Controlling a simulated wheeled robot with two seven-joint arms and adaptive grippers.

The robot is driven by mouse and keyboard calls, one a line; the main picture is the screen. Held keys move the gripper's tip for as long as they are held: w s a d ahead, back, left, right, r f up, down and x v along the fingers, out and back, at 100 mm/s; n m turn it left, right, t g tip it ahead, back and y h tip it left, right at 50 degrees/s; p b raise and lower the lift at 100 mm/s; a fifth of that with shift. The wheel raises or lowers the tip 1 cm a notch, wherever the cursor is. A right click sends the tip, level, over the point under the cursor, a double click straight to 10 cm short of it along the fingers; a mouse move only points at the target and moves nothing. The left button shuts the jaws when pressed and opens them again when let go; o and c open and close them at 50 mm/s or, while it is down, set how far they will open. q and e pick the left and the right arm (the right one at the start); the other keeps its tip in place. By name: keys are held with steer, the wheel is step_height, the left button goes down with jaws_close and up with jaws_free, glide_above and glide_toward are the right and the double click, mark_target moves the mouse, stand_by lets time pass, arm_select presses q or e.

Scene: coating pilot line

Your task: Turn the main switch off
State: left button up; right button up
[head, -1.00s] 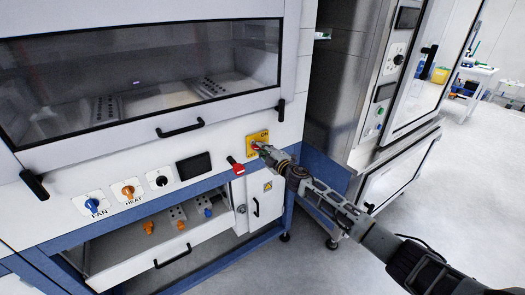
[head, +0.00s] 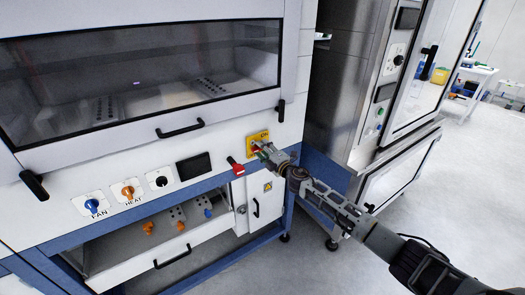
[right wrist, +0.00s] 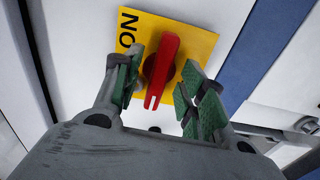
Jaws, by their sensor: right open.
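The main switch is a red rotary handle (right wrist: 161,70) on a yellow plate (right wrist: 200,40) marked ON, on the front panel of the white cabinet. In the head view the yellow plate (head: 254,138) is partly covered by my right gripper (head: 264,150). In the right wrist view my right gripper (right wrist: 160,95) is open, with one green-padded finger on each side of the red handle. The fingers look apart from the handle. My left gripper is not in view.
FAN (head: 92,205) and HEAT (head: 128,191) knobs and a dark display (head: 194,166) are further left. A steel cabinet (head: 345,80) stands close on the right.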

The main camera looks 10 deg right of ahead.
steer(key=p+v, duration=0.1)
steer(key=v, duration=0.4)
steer(key=shift+s+d, duration=0.15)
steer(key=shift+s, duration=0.2)
steer(key=shift+d, duration=0.1)
stand_by(0.4)
